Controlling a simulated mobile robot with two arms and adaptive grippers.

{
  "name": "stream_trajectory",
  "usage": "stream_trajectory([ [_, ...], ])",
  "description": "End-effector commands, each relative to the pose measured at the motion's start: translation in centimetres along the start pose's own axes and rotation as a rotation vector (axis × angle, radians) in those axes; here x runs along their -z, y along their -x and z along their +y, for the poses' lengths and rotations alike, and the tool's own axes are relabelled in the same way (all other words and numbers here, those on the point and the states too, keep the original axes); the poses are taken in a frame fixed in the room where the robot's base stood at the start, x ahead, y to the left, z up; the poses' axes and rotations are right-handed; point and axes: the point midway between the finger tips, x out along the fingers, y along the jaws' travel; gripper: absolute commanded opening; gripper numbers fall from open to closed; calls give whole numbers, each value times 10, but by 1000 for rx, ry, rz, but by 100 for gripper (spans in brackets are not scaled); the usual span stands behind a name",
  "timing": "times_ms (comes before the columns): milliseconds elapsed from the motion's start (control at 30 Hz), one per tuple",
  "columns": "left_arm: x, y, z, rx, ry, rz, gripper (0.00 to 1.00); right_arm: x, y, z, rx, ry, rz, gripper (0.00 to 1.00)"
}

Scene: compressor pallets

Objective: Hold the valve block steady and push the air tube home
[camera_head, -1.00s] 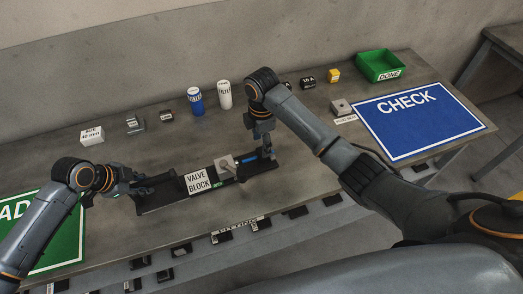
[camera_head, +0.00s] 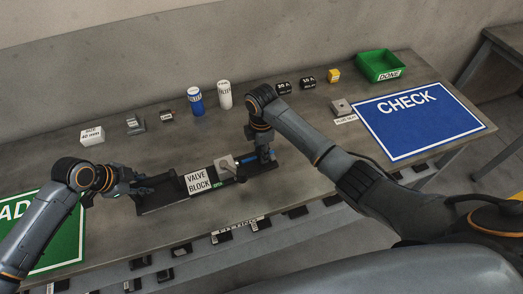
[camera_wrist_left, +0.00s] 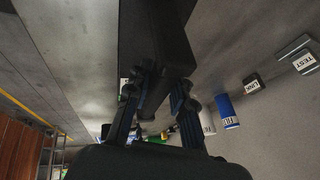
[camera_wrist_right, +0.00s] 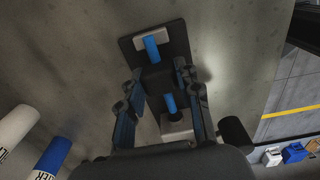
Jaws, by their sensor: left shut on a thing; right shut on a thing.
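The valve block (camera_head: 198,182), with a white label, sits in a dark fixture on the bench. My left gripper (camera_head: 147,186) is shut on the dark left end of the block assembly; this dark body (camera_wrist_left: 155,35) fills the space between its fingers in the left wrist view. A grey fitting with a lever (camera_head: 226,166) is at the block's right. The blue air tube (camera_wrist_right: 169,104) points at this fitting (camera_wrist_right: 178,127) in the right wrist view. My right gripper (camera_head: 265,153) is shut on the tube, around a dark middle piece. The tube's seating depth is hidden.
A blue CHECK mat (camera_head: 420,120) and a green DONE bin (camera_head: 380,66) are at the right. A green mat (camera_head: 62,235) is at the left. Blue (camera_head: 195,101) and white (camera_head: 224,95) cylinders and small labelled parts stand along the back. Bench behind the block is clear.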

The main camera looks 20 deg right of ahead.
Motion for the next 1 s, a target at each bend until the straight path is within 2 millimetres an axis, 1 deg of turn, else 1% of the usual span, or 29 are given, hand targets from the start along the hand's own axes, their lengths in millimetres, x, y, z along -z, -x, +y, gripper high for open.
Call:
stream_trajectory([
  [33,-2,-5,7,-17,2,-6,0,0,-1,-1,3,0,0,0],
  [167,-3,-5,7,-17,2,-6,0,2,-1,-1,3,1,0,0],
  [233,-3,-5,7,-17,2,-6,0,8,-1,-1,3,2,1,0],
  [333,-2,-5,7,-17,2,-5,0,24,-1,-1,3,3,3,0],
  [500,-2,-5,7,-16,2,-4,0,56,-1,-1,3,4,3,0],
  [533,-2,-5,7,-16,2,-4,0,59,-1,-1,4,3,3,0],
  [800,-1,-5,7,-16,1,-3,0,63,-2,-2,4,3,7,0],
  [833,-1,-5,7,-16,1,-3,0,63,-2,-2,4,4,7,35],
  [933,-1,-5,7,-16,1,-2,0,63,-2,-2,3,4,7,55],
  [1000,-1,-5,7,-16,2,-2,0,62,-1,-1,3,3,5,57],
])
